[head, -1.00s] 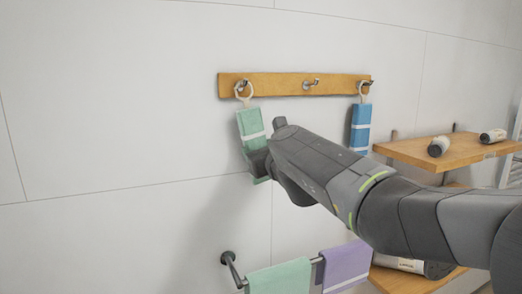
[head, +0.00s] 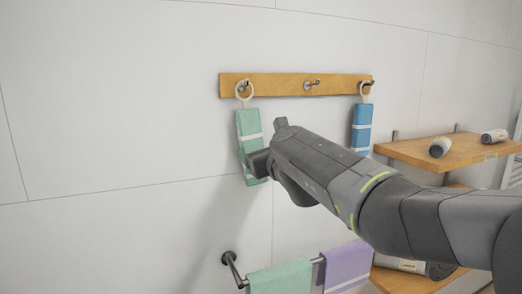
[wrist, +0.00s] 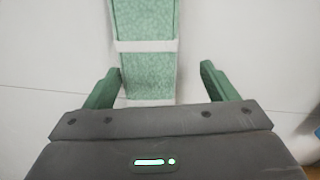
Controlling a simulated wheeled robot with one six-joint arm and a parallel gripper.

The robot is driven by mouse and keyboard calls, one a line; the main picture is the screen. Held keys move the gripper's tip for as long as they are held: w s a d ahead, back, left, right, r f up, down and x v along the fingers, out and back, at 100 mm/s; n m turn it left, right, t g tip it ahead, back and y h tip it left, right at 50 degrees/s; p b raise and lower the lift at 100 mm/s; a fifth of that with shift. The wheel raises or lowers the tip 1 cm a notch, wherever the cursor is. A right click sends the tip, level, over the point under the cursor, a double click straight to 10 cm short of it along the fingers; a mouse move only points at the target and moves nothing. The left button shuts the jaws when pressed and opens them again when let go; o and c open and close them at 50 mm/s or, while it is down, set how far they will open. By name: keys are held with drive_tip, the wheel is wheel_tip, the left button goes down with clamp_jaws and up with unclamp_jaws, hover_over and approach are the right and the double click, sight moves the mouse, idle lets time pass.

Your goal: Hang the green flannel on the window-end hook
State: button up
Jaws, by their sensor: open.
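The green flannel (head: 250,132) hangs by its white loop from the left hook (head: 243,86) of the wooden hook rail (head: 280,86). It hangs nearly straight against the white wall. My gripper (head: 256,163) is at the flannel's lower part in the head view, which partly hides its fingers. In the wrist view my gripper (wrist: 157,85) is open, its two green fingers standing on either side of the flannel (wrist: 147,70), with gaps between. The middle hook (head: 311,84) is bare. Which end is the window end cannot be told.
A blue flannel (head: 361,128) hangs on the right hook. Below, a towel bar (head: 231,266) holds a green towel (head: 281,278) and a purple towel (head: 346,265). Wooden shelves (head: 452,149) with bottles stand at the right. The wall left of the rail is clear.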

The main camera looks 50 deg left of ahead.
drive_tip(key=p+v, duration=0.1)
drive_tip(key=v, duration=1.3)
drive_tip(key=shift+a, duration=0.15)
drive_tip(key=b+x, duration=0.1)
drive_tip(key=x, duration=1)
